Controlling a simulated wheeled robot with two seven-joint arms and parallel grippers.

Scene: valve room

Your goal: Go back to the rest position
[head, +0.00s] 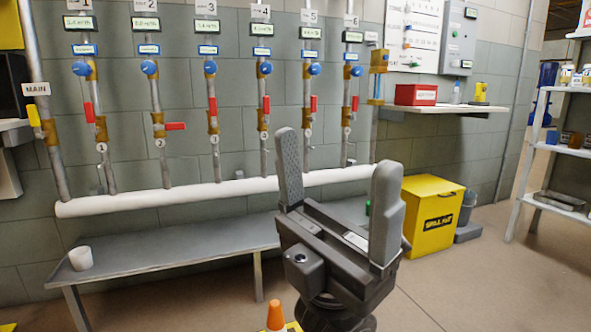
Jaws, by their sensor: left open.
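My left gripper (338,190) is large in the middle foreground of the head view, its two grey fingers pointing up and spread wide apart. Nothing is between the fingers. It stands in front of the grey bench and the right part of the white pipe and hides some of both. My right gripper is not in view. On the wall, several vertical pipes with blue knobs and red lever handles rise from the white horizontal pipe (150,202). The red handle on pipe 2 (175,126) lies sideways; the other red handles stand about upright. The yellow handle (34,115) is beside the MAIN label.
A grey bench (170,251) runs below the pipes with a white cup (81,258) on its left end. A yellow spill kit box (432,215) stands right of the gripper. A shelf rack (560,150) is at right. Floor between is clear.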

